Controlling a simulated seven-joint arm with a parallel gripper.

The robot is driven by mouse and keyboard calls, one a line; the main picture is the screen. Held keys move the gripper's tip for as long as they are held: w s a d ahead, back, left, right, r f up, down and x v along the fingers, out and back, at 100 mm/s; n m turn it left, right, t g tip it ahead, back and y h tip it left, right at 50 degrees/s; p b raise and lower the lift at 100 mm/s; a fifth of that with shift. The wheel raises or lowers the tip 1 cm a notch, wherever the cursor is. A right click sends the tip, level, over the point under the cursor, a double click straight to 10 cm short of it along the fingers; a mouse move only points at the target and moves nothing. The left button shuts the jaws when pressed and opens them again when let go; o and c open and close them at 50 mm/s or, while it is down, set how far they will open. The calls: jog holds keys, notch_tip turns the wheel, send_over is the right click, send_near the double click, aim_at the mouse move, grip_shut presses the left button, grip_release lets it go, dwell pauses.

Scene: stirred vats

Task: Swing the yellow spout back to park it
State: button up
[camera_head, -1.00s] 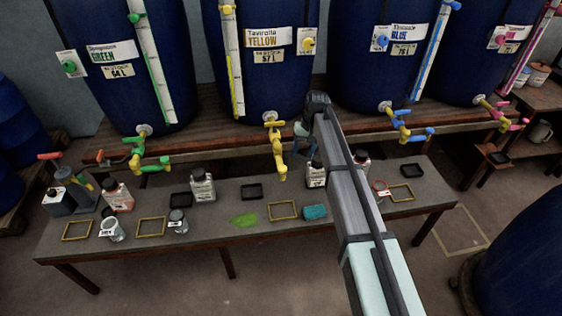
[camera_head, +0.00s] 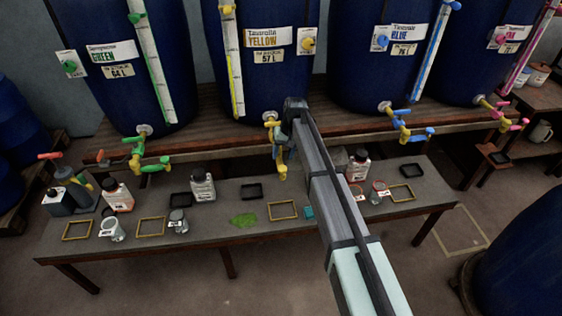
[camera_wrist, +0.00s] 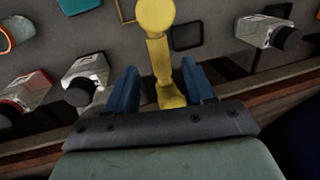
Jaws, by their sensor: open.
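The yellow spout (camera_head: 282,172) hangs from the tap under the blue vat labelled YELLOW (camera_head: 262,80) and reaches out over the bench's back edge. My gripper (camera_head: 284,147) is at the spout, partly hidden behind my own arm in the head view. In the wrist view, the spout (camera_wrist: 157,55) passes between the two blue fingers of my gripper (camera_wrist: 160,84). The fingers are open, one on each side, with a visible gap at the left finger. The right finger is closer to the spout; I cannot tell if it touches.
Green taps (camera_head: 150,162) stand to the left and blue taps (camera_head: 402,125) to the right. The bench (camera_head: 110,262) holds several bottles, dark trays and yellow frames. A green spill (camera_head: 243,220) marks the bench.

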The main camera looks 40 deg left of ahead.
aim_at(281, 162)
jog(key=shift+s+a+f, duration=0.15)
jog(key=shift+f, duration=0.9)
jog(key=shift+s+a+f, duration=0.1)
jog(key=shift+s+f, duration=0.05)
jog(key=shift+f, duration=0.9)
jog(key=shift+c, duration=0.2)
grip_shut()
